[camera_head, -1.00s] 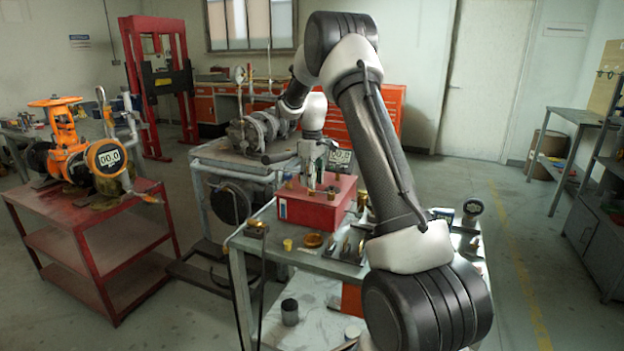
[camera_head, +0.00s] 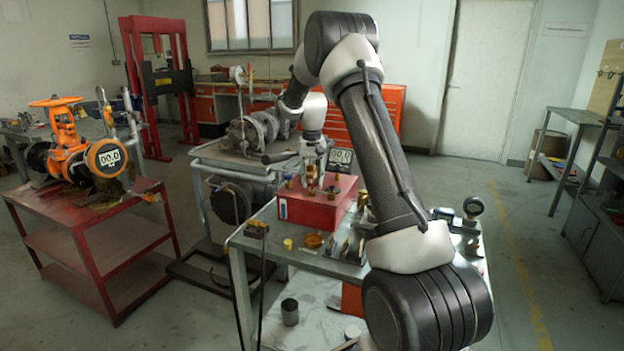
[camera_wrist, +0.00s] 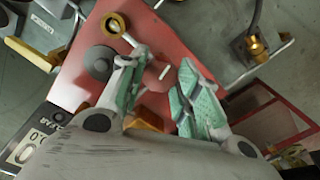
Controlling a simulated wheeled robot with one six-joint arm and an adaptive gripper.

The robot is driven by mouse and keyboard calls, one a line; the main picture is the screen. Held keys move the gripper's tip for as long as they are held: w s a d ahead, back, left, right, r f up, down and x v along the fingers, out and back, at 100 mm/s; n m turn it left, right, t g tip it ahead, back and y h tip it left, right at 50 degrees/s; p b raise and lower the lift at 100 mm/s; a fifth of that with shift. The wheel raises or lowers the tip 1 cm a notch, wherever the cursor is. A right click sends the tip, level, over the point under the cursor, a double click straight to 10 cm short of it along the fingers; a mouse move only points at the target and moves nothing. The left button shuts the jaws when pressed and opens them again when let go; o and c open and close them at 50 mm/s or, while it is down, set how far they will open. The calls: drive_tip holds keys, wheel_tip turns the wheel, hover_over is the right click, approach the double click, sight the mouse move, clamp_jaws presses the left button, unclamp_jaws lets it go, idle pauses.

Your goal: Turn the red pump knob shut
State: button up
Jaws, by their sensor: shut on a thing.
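The pump is a red box (camera_head: 308,207) with brass fittings on top, standing on a grey metal bench. In the wrist view its red top (camera_wrist: 85,68) lies under my gripper. My gripper (camera_wrist: 163,68) points down over the box, with its teal finger pads on either side of a small red knob (camera_wrist: 157,76) with a pale line on it. My gripper (camera_head: 312,178) hides the knob in the head view. A brass ring fitting (camera_wrist: 114,25) and a dark round cap (camera_wrist: 100,62) are beside the left finger.
Loose brass parts (camera_head: 312,241) and a gauge (camera_head: 473,207) are on the bench (camera_head: 262,262). An orange valve (camera_head: 70,145) stands on a red cart at left.

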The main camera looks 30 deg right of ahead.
drive_tip(key=shift+m, duration=1.1)
drive_tip(key=o, duration=1)
